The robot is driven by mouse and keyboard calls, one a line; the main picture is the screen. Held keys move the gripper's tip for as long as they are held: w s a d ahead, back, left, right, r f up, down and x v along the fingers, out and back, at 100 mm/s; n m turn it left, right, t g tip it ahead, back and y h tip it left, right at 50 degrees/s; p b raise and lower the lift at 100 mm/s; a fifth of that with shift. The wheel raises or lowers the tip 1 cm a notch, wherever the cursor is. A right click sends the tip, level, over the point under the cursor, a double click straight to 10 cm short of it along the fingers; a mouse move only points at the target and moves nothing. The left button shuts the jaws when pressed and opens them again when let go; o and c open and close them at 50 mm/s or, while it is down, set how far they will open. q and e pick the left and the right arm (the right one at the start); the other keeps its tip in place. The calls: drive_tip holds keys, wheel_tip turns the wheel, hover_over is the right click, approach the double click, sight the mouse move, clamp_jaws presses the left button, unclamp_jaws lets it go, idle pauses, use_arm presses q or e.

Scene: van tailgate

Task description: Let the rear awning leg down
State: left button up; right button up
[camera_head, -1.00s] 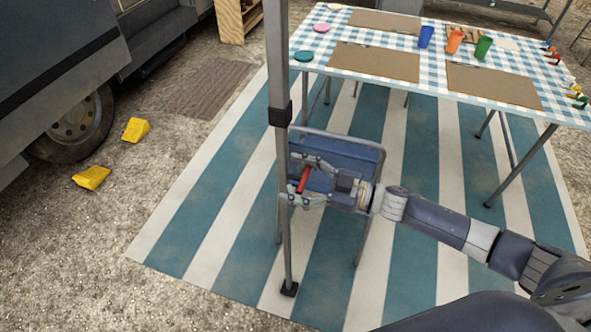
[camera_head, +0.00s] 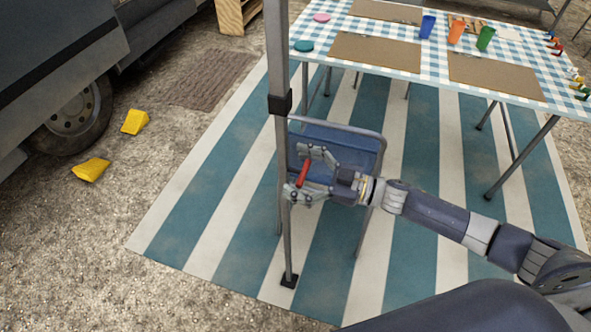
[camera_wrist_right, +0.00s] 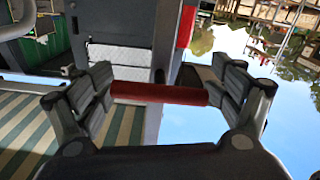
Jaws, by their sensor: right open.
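The awning leg (camera_head: 283,170) is a thin grey pole standing upright left of centre in the head view. It has a black collar (camera_head: 280,102) partway up and a dark foot (camera_head: 289,281) low on the striped mat. A red bar (camera_head: 303,174) shows beside the leg. It also shows lengthwise between the fingers in the right wrist view (camera_wrist_right: 160,92). My right gripper (camera_head: 304,176) is open, with its fingers spread either side of the red bar. I cannot tell whether the fingers touch it. My left gripper is not in view.
A blue folding chair (camera_head: 345,140) stands just behind the leg and my right gripper. A table with a checked cloth (camera_head: 435,55) stands behind. The van (camera_head: 50,60) is at the left, with yellow chocks (camera_head: 134,122) nearby. The striped mat (camera_head: 205,215) is clear left of the leg.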

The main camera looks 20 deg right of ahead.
drive_tip(key=v, duration=1.1)
drive_tip(key=shift+s+d, duration=0.25)
drive_tip(key=shift+d, duration=0.05)
